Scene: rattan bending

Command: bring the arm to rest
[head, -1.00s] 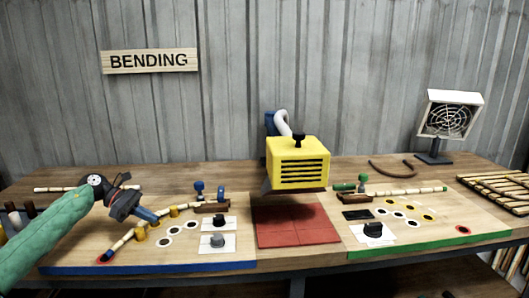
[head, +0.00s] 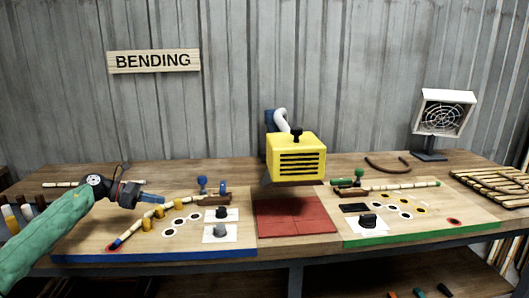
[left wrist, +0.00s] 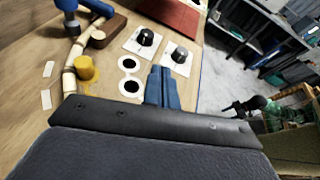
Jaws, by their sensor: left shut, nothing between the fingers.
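My left arm comes in from the left in a green sleeve. My left gripper (head: 152,198) has blue fingers and is shut and empty above the left board (head: 90,245), which has a blue front edge. It also shows in the left wrist view (left wrist: 162,82), with its fingers together. Below and beside it a rattan pole (head: 133,228) lies at a slant along yellow pegs (head: 148,224) on the board. In the left wrist view the pole (left wrist: 69,80) passes left of the fingers, apart from them. My right gripper is not in view.
A yellow heater box (head: 296,158) hangs over a red mat (head: 290,216) in the middle. The right board (head: 400,236) holds another pole (head: 400,188) and black knobs. A fan (head: 441,115) and a slatted rack (head: 490,186) stand at the right. Black and grey knobs (head: 221,213) stand on the left board.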

